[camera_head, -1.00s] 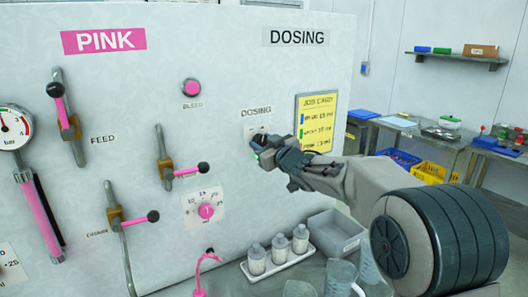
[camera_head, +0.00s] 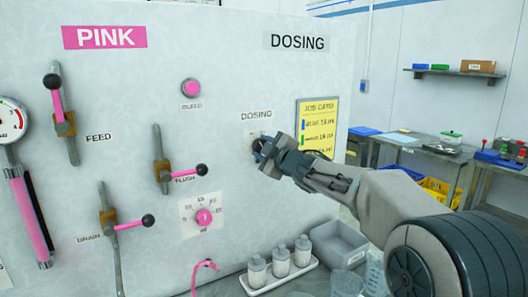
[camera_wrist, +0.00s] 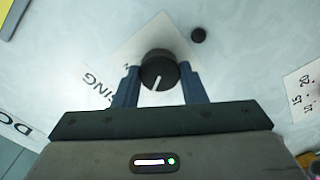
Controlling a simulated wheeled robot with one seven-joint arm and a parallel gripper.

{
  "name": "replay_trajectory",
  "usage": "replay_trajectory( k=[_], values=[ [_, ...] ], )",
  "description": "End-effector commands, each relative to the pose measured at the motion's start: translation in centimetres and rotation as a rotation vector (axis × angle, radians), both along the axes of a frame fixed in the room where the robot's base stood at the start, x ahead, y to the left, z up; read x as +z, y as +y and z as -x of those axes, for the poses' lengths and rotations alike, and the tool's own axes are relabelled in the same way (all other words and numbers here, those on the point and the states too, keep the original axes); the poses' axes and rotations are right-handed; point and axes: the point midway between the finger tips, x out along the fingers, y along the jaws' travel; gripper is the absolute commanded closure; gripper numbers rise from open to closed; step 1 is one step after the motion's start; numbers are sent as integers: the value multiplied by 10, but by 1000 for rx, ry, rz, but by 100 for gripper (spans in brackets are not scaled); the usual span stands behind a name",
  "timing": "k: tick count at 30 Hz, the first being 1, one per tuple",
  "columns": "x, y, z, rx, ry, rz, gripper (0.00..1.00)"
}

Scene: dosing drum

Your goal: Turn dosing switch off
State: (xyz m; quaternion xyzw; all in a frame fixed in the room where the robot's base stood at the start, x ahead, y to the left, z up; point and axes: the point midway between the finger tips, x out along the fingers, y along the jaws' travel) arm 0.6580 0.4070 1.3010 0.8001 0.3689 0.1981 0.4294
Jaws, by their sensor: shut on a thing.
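The dosing switch is a round black knob (camera_wrist: 158,70) with a white pointer line, on a pale plate on the panel. In the wrist view my gripper (camera_wrist: 158,82) has its two blue fingers on either side of the knob, shut on it. The pointer line slants, its lower end toward the lower left of that view. In the head view my gripper (camera_head: 264,150) is at the panel below the small DOSING label (camera_head: 257,115), and it mostly hides the knob. The lettering on the switch plate cannot be read.
The panel (camera_head: 230,60) also carries a pink bleed button (camera_head: 191,88), a pink dial (camera_head: 204,217) and several valve levers, the flush lever (camera_head: 180,171) nearest. A yellow job card (camera_head: 317,125) hangs right of the switch. White bottles in a tray (camera_head: 262,286) stand below.

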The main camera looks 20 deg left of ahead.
Motion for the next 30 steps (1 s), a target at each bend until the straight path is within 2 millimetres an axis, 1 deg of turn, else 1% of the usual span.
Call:
replay_trajectory(
  k=[16,17,18,19,26,30],
  values=[
    [-1,0,0,0,-18,19,85],
    [-1,0,0,0,-18,19,57],
    [-1,0,0,0,-18,19,46],
    [-1,0,0,0,-18,19,41],
    [-1,0,0,0,-18,17,41],
    [-1,-4,2,-1,-19,17,41]
  ],
)
